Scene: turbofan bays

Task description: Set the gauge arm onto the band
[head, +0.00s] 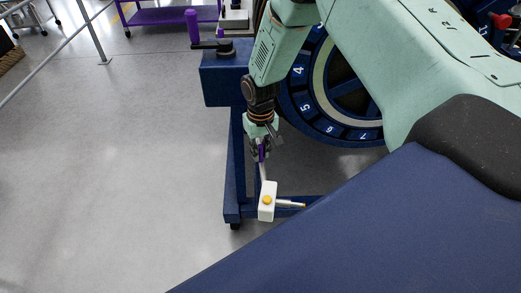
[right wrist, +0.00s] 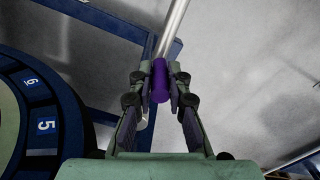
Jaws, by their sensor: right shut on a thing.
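My right gripper (head: 261,150) is shut on the purple grip of the gauge arm. In the right wrist view its fingers (right wrist: 160,88) close on both sides of the purple grip (right wrist: 160,80), and a metal rod runs up out of frame. In the head view the gauge arm's white block (head: 267,202) with a yellow button hangs below the gripper, its metal tip pointing right. The band with white numbers (head: 306,107) rings the turbofan to the right, apart from the gauge arm; it also shows in the right wrist view (right wrist: 41,125). My left gripper is out of view.
A dark blue stand (head: 230,160) is close by the gripper, with its lower bar behind the white block. A purple cart (head: 170,15) stands at the back. A grey railing (head: 60,50) is at the left. Open floor (head: 130,180) lies left of the stand.

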